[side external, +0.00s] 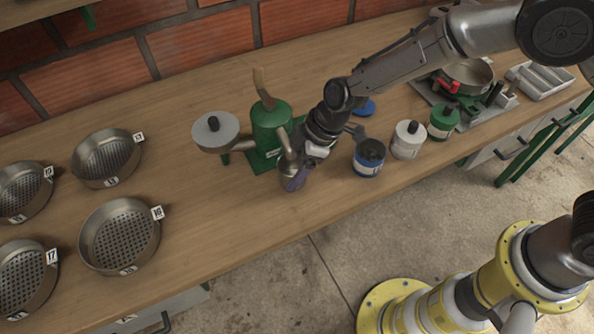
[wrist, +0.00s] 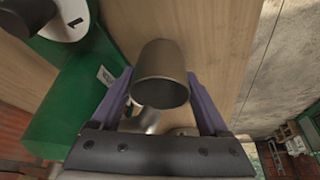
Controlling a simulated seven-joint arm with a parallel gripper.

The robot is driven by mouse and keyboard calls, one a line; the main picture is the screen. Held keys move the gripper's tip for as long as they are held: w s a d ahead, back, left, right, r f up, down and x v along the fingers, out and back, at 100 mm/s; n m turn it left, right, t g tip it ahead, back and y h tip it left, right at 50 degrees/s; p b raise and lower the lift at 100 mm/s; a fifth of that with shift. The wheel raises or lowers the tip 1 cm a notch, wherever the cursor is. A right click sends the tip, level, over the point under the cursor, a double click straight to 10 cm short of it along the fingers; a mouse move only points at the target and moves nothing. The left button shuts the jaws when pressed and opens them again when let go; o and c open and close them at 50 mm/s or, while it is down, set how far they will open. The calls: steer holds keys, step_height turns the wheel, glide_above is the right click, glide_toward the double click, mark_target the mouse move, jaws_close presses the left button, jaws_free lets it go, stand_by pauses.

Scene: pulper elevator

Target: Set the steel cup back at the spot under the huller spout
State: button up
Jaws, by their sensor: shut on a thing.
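The steel cup (wrist: 160,62) is between the purple fingers of my gripper (wrist: 160,80), which is shut on it; its dark open mouth faces the wrist camera. In the side view, my gripper (side external: 296,178) and the partly hidden cup (side external: 286,168) are at the front of the green huller (side external: 271,128). The huller's grey spout (side external: 285,141) slopes down toward the cup's mouth. The cup looks roughly upright, at or just above the bench top; I cannot tell whether it touches the wood. The green huller base (wrist: 75,100) is on the left in the wrist view.
A blue jar (side external: 368,160), a white jar (side external: 408,139) and a green jar (side external: 443,121) stand right of my gripper. Several perforated round pans, one of them here (side external: 120,235), sit at the left. The bench (side external: 225,215) is clear between the pans and the cup.

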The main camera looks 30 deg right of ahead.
steer(key=shift+w, duration=0.2)
steer(key=o, duration=1.3)
steer(key=v, duration=1.4)
steer(key=shift+f, duration=0.1)
